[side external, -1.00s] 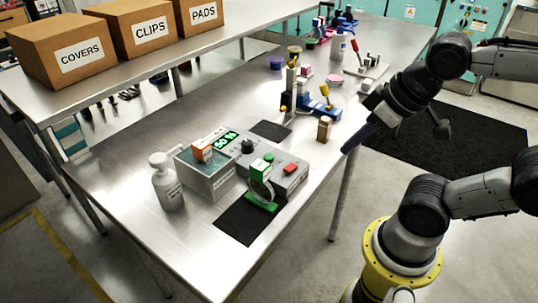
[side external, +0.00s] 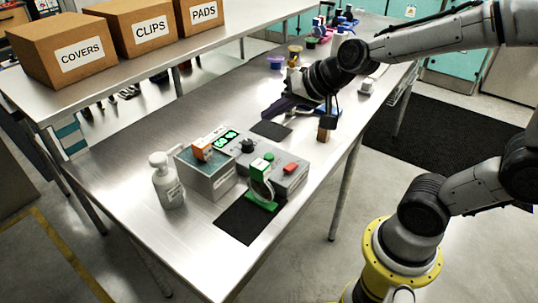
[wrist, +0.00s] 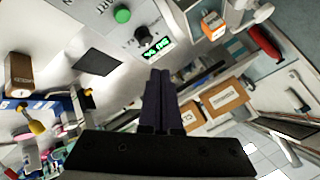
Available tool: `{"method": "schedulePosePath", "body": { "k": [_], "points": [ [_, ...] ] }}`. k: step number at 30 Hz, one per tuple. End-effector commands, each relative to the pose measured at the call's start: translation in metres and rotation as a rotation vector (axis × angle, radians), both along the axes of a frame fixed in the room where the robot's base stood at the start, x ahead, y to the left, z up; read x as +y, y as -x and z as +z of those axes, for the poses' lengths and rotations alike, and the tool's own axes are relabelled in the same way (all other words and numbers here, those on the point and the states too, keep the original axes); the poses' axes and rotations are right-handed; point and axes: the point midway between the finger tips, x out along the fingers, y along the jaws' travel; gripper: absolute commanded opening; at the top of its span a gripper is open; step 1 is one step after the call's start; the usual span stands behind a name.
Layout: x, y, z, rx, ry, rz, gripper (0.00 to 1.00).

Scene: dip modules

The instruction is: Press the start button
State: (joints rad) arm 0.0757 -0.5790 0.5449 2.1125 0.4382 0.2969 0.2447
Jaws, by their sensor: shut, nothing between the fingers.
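The grey control box (side external: 279,177) stands on the steel table. It has a green button (side external: 268,157), a red button (side external: 291,168), a dark knob (side external: 247,146) and a lit green display (side external: 225,138). The wrist view also shows the green button (wrist: 122,15), the knob (wrist: 142,33) and the display (wrist: 157,48). My gripper (side external: 267,113) is shut and empty, with dark purple fingers. It is above the table behind the box, apart from the buttons. In the wrist view its fingertips (wrist: 158,73) appear just below the display.
A white pump bottle (side external: 167,182) and an orange module (side external: 200,150) are at left. A brown block (side external: 324,132) stands at right.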

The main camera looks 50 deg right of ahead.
Motion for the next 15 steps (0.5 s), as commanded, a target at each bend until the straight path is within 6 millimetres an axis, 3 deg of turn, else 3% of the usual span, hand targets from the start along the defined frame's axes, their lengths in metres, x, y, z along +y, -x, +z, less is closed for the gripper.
{"method": "schedulePosePath", "body": {
  "k": [8,15],
  "points": [
    [0.000,0.001,-0.001,0.001,0.001,0.002,0.00],
    [0.000,0.001,-0.020,0.003,-0.001,0.001,0.00]
  ]
}}
